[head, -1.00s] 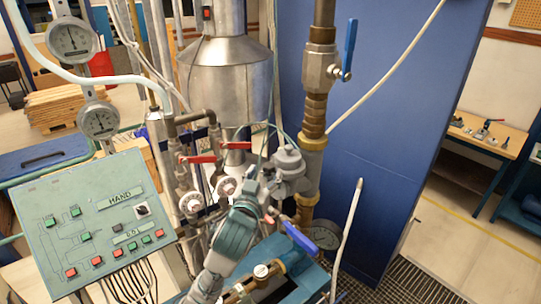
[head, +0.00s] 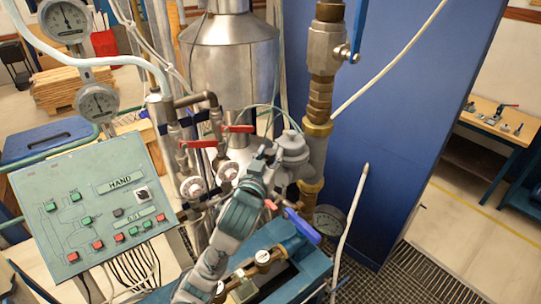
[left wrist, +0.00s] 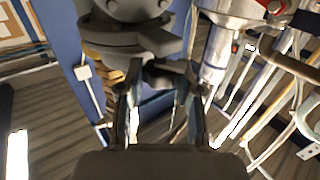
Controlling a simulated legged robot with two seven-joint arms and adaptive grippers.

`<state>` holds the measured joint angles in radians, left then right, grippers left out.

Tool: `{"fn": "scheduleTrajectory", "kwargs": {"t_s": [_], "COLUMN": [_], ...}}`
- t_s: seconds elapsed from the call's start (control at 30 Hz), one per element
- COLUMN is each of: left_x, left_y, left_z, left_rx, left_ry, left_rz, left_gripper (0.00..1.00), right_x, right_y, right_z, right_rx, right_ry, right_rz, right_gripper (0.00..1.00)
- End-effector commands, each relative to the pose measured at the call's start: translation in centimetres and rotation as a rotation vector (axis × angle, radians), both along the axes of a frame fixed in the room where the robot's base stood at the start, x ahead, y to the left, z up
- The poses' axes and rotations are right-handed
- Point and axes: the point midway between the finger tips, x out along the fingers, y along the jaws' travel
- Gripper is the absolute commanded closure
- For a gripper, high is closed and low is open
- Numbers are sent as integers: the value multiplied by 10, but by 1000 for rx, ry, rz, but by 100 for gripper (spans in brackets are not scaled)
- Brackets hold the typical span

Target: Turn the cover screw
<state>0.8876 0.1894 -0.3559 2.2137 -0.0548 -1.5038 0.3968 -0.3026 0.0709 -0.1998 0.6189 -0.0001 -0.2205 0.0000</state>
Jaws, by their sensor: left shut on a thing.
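My left gripper (head: 266,156) reaches up from the lower middle of the head view to a grey metal fitting (head: 293,150) on the vertical pipe. In the left wrist view the two fingers of the left gripper (left wrist: 160,78) close on a small dark part (left wrist: 165,74), which seems to be the cover screw. This part lies just below a round dark grey body with flanges (left wrist: 125,35). The fingers hide most of the screw, and I cannot make out its head. My right gripper does not show.
A green panel marked HAND (head: 100,205) stands at left. Red levers (head: 238,129) and small round gauges (head: 193,188) sit close left of the gripper. A blue lever (head: 303,226) and a dark gauge (head: 329,219) are just right. A white hose (head: 350,222) rises beside them.

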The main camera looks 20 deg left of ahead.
Motion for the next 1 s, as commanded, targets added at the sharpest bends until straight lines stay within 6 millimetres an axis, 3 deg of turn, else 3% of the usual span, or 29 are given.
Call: {"fn": "scheduleTrajectory", "kwargs": {"t_s": [0.57, 1.0], "left_x": [0, 2], "left_y": [-1, 5], "left_z": [0, 0], "left_rx": [0, 0], "left_ry": [-1, 0], "left_rz": [-57, -384], "left_gripper": [100, 100], "right_x": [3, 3], "right_y": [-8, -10], "right_z": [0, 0], "right_rx": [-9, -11], "right_ry": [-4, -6], "right_rz": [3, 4], "right_gripper": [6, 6]}}
